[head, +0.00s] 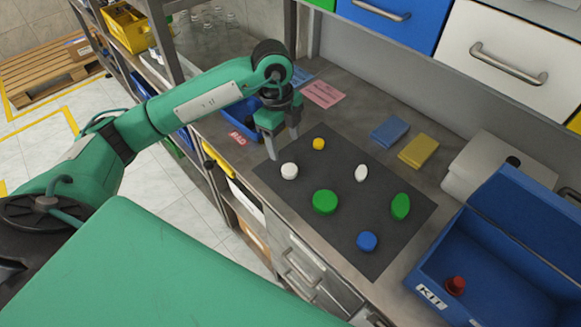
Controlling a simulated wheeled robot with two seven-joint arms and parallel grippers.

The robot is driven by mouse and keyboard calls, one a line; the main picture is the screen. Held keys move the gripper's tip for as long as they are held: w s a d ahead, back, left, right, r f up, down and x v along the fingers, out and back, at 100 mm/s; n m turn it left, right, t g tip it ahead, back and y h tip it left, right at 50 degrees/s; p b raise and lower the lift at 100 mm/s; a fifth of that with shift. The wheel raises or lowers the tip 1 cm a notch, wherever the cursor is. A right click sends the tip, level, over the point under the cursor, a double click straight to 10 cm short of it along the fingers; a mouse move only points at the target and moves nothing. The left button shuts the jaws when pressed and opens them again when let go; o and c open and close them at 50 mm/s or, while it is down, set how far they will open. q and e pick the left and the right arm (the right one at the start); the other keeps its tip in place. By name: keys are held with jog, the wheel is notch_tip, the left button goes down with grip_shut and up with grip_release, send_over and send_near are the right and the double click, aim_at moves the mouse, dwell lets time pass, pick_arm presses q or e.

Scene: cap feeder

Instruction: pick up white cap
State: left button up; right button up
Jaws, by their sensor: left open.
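A round white cap (289,170) lies on the dark mat (330,246), near its left corner. My right gripper is not in view.
On the mat are a yellow cap (319,144), green caps (325,202) (400,206) and a blue cap (367,241). A blue KIT bin (483,250) at right holds a red cap (455,285). Blue (389,132) and yellow (418,150) cloths lie behind the mat.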

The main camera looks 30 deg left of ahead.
aim_at(289, 169)
pick_arm(q)
notch_tip(289, 169, down, 3)
jog(key=shift+d+r, duration=0.15)
jog(key=shift+r, duration=0.05)
jog(key=f, duration=0.2)
jog(key=d+f+p, duration=0.1)
jog(key=f, duration=0.1)
jog(key=shift+s+f+p, duration=0.2)
jog(key=shift+p, duration=0.1)
jog(key=shift+f, duration=0.65)
jog(key=c, duration=1.1)
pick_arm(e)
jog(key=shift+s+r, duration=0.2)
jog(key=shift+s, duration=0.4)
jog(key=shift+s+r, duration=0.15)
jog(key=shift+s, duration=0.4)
